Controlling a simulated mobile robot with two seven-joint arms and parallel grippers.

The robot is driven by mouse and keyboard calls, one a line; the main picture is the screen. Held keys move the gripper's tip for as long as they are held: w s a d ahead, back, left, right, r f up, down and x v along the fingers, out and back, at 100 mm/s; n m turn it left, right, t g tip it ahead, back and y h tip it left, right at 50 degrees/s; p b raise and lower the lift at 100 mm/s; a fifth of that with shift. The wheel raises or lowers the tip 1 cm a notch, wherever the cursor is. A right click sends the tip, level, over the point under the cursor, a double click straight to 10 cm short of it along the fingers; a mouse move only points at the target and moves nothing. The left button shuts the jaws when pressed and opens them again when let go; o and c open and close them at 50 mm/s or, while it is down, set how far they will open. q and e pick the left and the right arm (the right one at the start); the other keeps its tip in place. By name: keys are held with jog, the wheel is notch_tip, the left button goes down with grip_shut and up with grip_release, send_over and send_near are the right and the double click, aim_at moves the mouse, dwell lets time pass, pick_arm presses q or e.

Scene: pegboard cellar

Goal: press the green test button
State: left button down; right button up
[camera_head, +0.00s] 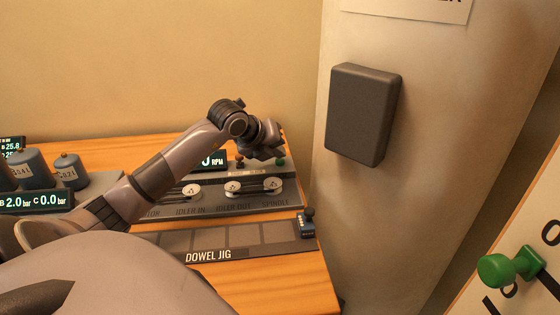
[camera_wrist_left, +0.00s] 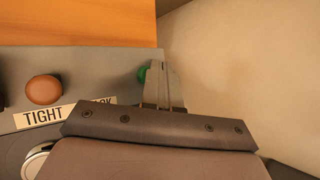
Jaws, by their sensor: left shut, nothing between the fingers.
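The green test button (camera_head: 280,161) is a small green knob at the back right end of the grey machine panel. In the left wrist view the green button (camera_wrist_left: 143,74) shows just left of the fingertips, partly hidden by them. My left gripper (camera_head: 274,153) is shut and empty, pointing down close above the panel's back right end. In the left wrist view its fingers (camera_wrist_left: 164,72) are together beside the button. I cannot tell whether they touch it. My right gripper is not in view.
A brown-orange knob (camera_wrist_left: 44,89) sits left of the button behind a "TIGHT" label (camera_wrist_left: 43,117). The dowel jig (camera_head: 222,241) lies in front of the panel. A pillar with a dark box (camera_head: 362,114) stands right, and a green handle (camera_head: 497,270) is at lower right.

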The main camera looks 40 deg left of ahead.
aim_at(277, 161)
pick_arm(q)
jog(key=shift+f, duration=0.35)
jog(key=shift+r, duration=0.1)
dwell(0.4)
jog(key=shift+r+p, duration=0.35)
jog(key=shift+r, duration=0.45)
jog(key=shift+r+p, duration=1.65)
jog(key=shift+r, duration=0.9)
jog(key=shift+s+f, duration=0.1)
jog(key=shift+f, duration=0.05)
